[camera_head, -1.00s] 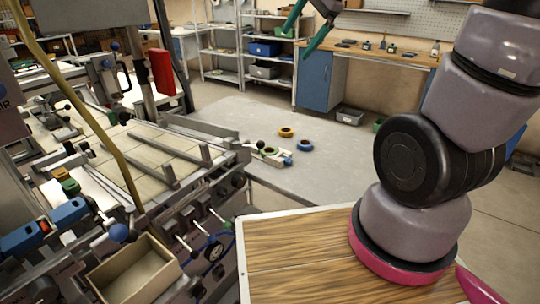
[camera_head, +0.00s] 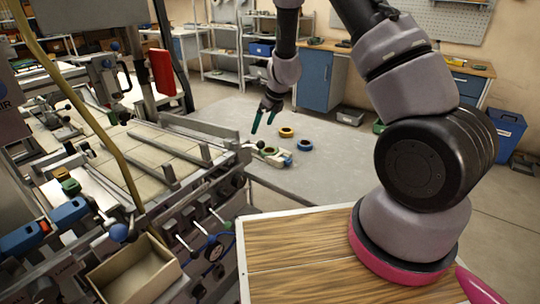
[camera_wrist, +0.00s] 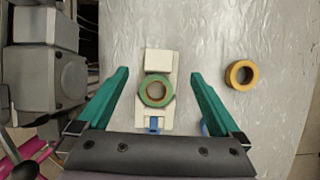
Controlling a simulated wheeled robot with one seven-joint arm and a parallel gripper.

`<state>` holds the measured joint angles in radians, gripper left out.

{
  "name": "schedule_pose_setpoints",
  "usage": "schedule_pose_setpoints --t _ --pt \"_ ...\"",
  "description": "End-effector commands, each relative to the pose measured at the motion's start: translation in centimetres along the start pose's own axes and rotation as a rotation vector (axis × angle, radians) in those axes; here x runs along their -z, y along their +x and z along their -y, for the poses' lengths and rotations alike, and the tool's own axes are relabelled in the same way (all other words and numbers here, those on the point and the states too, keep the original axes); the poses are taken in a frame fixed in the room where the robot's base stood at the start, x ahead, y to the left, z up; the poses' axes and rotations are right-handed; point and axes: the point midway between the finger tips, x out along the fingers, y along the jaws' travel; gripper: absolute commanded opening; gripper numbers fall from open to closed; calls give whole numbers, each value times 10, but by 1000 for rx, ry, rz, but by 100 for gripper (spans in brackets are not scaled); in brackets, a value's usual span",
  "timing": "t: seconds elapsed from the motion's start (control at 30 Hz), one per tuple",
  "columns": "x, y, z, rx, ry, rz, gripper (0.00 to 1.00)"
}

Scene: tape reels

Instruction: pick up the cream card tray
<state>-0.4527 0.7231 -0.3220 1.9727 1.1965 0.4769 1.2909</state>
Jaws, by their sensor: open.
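The cream card tray (camera_wrist: 157,61) lies on the grey table, with a green tape reel (camera_wrist: 156,91) on its middle and a small blue part (camera_wrist: 153,123) at its near end. In the head view the tray (camera_head: 283,157) is small, below my gripper (camera_head: 263,124). In the wrist view my gripper (camera_wrist: 160,73) is open and empty. Its teal fingers are spread to the left and right of the tray, with clear gaps on both sides. The gripper points down and appears to be above the tray, not touching it.
A yellow reel (camera_wrist: 242,75) lies right of the tray. A blue reel (camera_head: 305,145) is partly hidden by my right finger in the wrist view. Grey machinery (camera_wrist: 46,65) borders the table's left side. The table (camera_head: 345,165) is otherwise mostly clear.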

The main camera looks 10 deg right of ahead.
Motion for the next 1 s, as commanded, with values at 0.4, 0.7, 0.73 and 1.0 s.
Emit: schedule_pose_setpoints --t 0.4,0.7,0.73,1.0 --pt "2 50 0 -1 -2 -1 100" --pt "4 92 -1 -2 -3 -1 100" --pt "4 94 -1 -1 -3 -1 100" --pt "4 98 -1 -1 -3 0 100"
